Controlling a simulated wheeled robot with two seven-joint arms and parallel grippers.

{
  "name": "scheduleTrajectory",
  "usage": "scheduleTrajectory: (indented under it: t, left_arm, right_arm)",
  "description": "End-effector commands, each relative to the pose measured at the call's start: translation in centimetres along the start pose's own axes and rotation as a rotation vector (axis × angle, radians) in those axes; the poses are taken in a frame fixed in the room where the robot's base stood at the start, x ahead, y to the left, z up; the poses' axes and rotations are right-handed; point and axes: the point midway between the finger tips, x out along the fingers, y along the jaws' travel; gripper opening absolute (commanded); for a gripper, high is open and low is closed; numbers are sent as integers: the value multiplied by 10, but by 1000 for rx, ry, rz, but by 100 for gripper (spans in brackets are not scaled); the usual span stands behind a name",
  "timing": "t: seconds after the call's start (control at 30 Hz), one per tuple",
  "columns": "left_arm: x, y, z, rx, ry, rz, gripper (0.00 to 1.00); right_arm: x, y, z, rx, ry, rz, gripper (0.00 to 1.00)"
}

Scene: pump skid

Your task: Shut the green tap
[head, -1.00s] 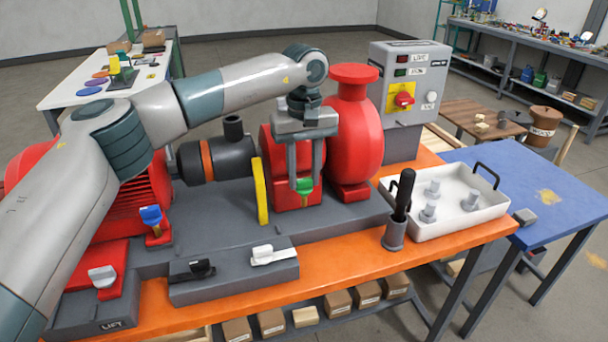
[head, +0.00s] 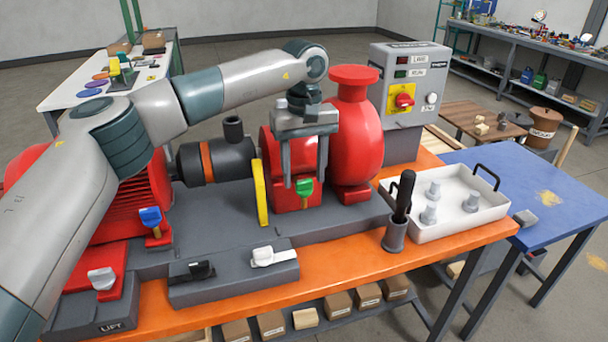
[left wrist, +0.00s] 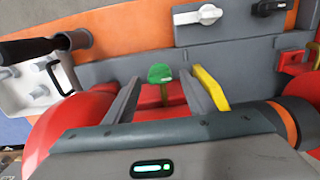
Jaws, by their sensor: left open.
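The green tap (head: 304,186) stands on the red block at the foot of the red pump. Its green handle also shows in the left wrist view (left wrist: 160,73). My left gripper (head: 305,181) points down at the tap, its two fingers apart. In the left wrist view (left wrist: 160,84) the handle appears between the fingertips, with a gap on each side. No contact between fingers and handle shows. My right gripper is not in view.
A yellow guard (head: 260,192) stands close to the left of the gripper. The red pump body (head: 354,140) rises close on the right. A blue tap (head: 151,217), a black lever (head: 200,268) and a white lever (head: 270,256) are nearer the front left.

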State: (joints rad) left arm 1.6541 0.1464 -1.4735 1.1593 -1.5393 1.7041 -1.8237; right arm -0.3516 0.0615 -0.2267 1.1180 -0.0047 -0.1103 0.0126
Motion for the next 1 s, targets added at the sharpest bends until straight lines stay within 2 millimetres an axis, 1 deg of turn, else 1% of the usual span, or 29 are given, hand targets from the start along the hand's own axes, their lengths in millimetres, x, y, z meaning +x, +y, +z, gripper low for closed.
scheduleTrajectory:
  t: [0.17, 0.27, 0.4, 0.7, 0.83, 1.0]
  left_arm:
    - [-22, 0, 0, 0, 2, 2, 50]
    - [-40, 1, -1, -2, 4, 3, 50]
    - [-68, 1, 0, -1, 3, 3, 50]
    - [-128, 1, 0, -2, 3, 2, 50]
    - [-148, 0, 0, -2, 2, 2, 50]
    - [-162, 0, 0, 0, 2, 3, 50]
  right_arm:
    - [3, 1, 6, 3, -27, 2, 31]
    - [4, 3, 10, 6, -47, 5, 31]
    - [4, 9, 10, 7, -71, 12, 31]
    - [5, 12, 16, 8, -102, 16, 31]
    - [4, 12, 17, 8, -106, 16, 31]
    - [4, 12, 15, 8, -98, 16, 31]
